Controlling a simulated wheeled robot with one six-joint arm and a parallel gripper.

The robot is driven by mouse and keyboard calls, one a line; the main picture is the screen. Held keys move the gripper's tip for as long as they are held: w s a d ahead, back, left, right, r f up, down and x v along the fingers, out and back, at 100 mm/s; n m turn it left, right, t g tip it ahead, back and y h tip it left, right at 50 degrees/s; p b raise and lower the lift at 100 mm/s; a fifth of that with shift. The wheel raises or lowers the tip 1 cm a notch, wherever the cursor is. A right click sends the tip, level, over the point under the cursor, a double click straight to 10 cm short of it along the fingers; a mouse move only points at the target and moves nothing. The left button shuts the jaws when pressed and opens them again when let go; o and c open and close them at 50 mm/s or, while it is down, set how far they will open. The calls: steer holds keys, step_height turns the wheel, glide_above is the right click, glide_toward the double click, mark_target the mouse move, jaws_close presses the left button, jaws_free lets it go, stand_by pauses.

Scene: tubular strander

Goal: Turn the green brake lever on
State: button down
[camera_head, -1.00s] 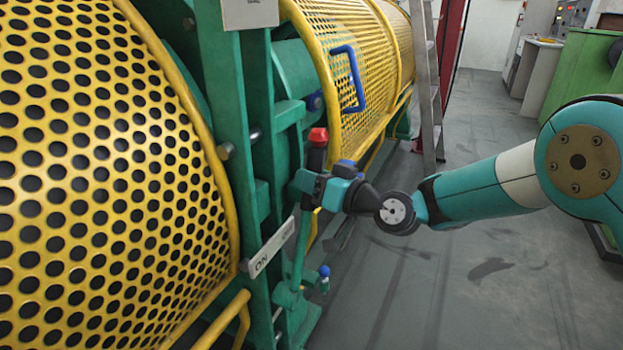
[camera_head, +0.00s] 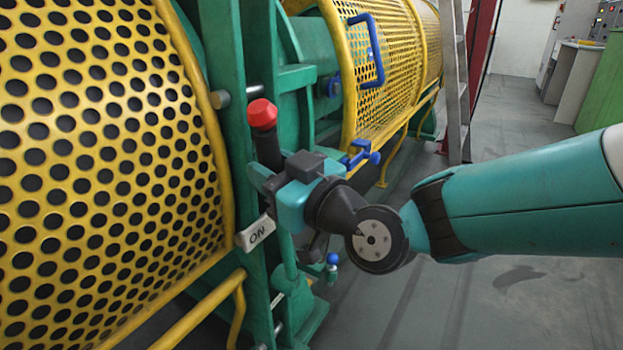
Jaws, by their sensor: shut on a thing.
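The brake lever has a red knob (camera_head: 262,113), a black grip (camera_head: 267,150) and a green rod (camera_head: 289,258) running down to its base. It leans left at the top, against the green frame. My gripper (camera_head: 270,184) is shut on the lever just below the black grip and hides that stretch of it. A pale "ON" plate (camera_head: 256,233) is on the left, just below my gripper. The lever passes close to the plate's right end; I cannot tell whether they touch.
A yellow perforated guard (camera_head: 100,170) fills the left. Another yellow guard (camera_head: 390,75) with a blue handle (camera_head: 376,50) stands behind. A yellow rail (camera_head: 205,310) is at lower left. A ladder (camera_head: 455,80) stands farther back. The grey floor (camera_head: 500,300) at right is open.

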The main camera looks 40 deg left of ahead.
steer(key=s+f+n+b, duration=0.1)
steer(key=s+n+b, duration=0.1)
steer(key=s+b, duration=0.2)
steer(key=shift+s+d+f+n+g+y+b, duration=0.3)
steer(key=shift+s+f+n+b, duration=0.1)
steer(key=shift+s, duration=0.75)
steer(key=c, duration=0.8)
jaws_free()
steer(key=shift+r, duration=0.1)
steer(key=d+b, duration=0.1)
steer(key=d, duration=0.4)
steer(key=d+f+b, duration=0.1)
steer(key=d+b, duration=0.1)
steer(key=d, duration=0.4)
steer(key=s+d+f+b, duration=0.1)
steer(key=d, duration=0.5)
steer(key=shift+s+d+f+b, duration=0.1)
steer(key=shift+f+b, duration=0.05)
steer(key=shift+b, duration=0.2)
